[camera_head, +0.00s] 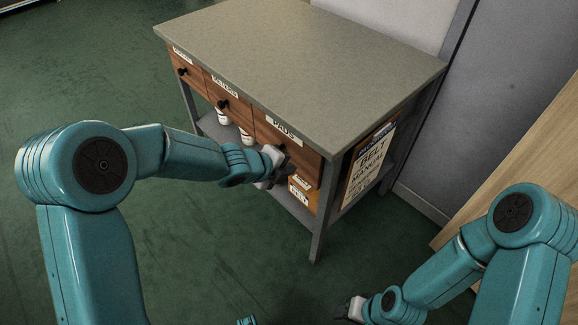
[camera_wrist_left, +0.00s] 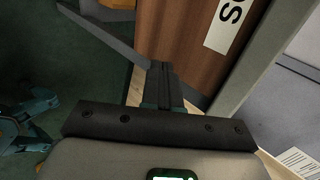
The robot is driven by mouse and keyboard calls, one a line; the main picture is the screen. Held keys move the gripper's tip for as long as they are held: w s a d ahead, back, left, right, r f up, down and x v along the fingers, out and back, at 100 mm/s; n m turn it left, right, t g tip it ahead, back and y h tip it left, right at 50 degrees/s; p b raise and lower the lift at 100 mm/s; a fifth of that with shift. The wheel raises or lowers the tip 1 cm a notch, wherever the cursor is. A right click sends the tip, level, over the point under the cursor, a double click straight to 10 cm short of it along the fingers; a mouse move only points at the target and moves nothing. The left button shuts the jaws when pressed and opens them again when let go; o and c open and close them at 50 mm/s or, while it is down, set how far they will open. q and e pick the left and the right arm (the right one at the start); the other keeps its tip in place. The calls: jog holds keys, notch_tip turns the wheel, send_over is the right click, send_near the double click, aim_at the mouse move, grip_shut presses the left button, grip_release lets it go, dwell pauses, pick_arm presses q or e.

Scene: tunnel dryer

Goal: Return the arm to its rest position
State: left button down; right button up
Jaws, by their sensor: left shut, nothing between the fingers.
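My left arm reaches in from the left in the head view. Its gripper (camera_head: 284,166) is in front of the drawer labelled PADS (camera_head: 265,127) on the workbench. In the left wrist view the fingers of the left gripper (camera_wrist_left: 163,88) are shut together with nothing between them, close to the brown drawer front (camera_wrist_left: 190,45) with its white label. Whether the fingers touch the drawer front I cannot tell. My right gripper (camera_head: 352,310) is low at the bottom of the head view, away from the bench; its fingers are too small and dark to read.
The grey-topped bench (camera_head: 300,65) has two other labelled drawers to the left, bottles (camera_head: 246,137) and an orange box (camera_head: 303,192) underneath, and a poster (camera_head: 368,165) on its side. A wooden panel (camera_head: 520,165) stands at right. The green floor at left is clear.

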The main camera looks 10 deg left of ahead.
pick_arm(q)
jog(key=p+v, duration=0.3)
jog(key=v, duration=0.5)
jog(key=shift+r, duration=0.2)
